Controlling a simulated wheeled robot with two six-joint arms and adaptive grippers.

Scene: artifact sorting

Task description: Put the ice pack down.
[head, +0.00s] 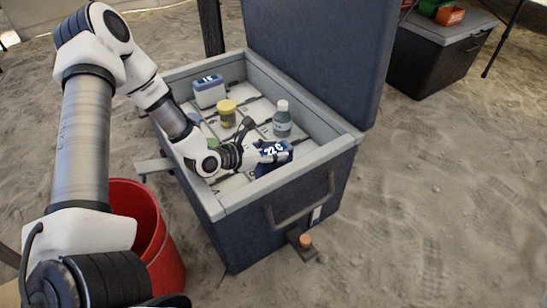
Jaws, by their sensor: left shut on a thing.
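A dark blue pack marked "22 C" (276,151), which I take to be the ice pack, is in the front right part of the open cooler (290,188). My left gripper (262,153) reaches in over the cooler's left wall and is shut on this pack. The fingers hide part of it. I cannot tell whether its underside touches the cooler's floor. My right gripper is not in view.
Inside the cooler are a white and blue box (209,91), a yellow-lidded jar (227,112) and a bottle (282,119). The raised lid (320,50) stands behind. A red bucket (165,248) is at the left. Sand to the right is clear.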

